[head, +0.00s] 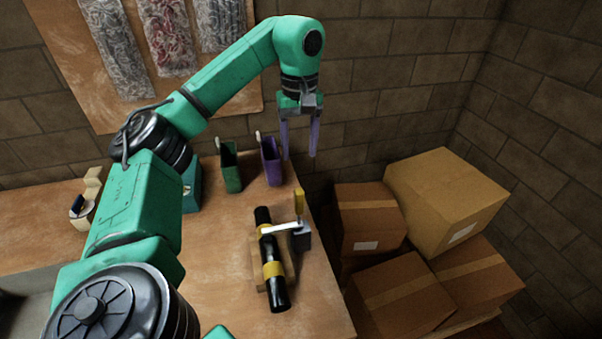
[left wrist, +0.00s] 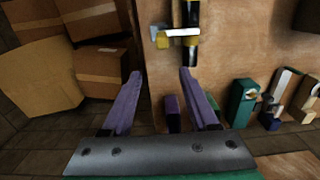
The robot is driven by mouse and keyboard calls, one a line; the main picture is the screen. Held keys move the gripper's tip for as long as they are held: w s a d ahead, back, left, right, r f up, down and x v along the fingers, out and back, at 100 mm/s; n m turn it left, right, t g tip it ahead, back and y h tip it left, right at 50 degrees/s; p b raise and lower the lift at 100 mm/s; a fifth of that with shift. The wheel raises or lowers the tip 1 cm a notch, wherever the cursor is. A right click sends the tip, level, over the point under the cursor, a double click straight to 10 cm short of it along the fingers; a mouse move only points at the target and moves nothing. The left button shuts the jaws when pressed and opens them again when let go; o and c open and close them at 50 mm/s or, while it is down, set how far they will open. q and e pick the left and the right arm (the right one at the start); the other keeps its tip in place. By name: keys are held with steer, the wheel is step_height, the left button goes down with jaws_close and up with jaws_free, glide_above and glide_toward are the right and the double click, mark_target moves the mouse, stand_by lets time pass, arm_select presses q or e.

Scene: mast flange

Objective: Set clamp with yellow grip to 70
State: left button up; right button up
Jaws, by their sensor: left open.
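The clamp with the yellow grip (head: 299,206) stands near the right edge of the workbench. The clamp (left wrist: 160,37) and the tube (left wrist: 190,45) also show at the top of the left wrist view. I cannot read any scale on the clamp. My left gripper (head: 299,152) is open and empty, with purple fingers pointing down, above and behind the clamp. It also shows in the left wrist view (left wrist: 158,80). My right gripper is not in view.
A green bin (head: 230,172) and a purple bin (head: 271,165) stand at the back of the workbench (head: 215,270). Cardboard boxes (head: 445,200) are stacked right of the bench. A brick wall is behind.

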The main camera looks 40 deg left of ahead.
arm_select(q)
steer(key=b, duration=0.4)
glide_above(299, 190)
steer(key=f, duration=0.3)
steer(key=s+f, duration=0.1)
steer(key=f, duration=0.1)
steer(key=shift+d+f, duration=0.25)
steer(key=shift+d, duration=0.15)
steer(key=f, duration=0.5)
steer(key=w+a+f+p, duration=0.1)
steer(key=f, duration=0.1)
steer(key=shift+f, duration=0.15)
steer(key=shift+s+d+f, duration=0.15)
steer(key=shift+d+f, duration=0.05)
steer(key=shift+f, duration=0.1)
steer(key=shift+c, duration=0.6)
steer(key=shift+a, duration=0.1)
jaws_close()
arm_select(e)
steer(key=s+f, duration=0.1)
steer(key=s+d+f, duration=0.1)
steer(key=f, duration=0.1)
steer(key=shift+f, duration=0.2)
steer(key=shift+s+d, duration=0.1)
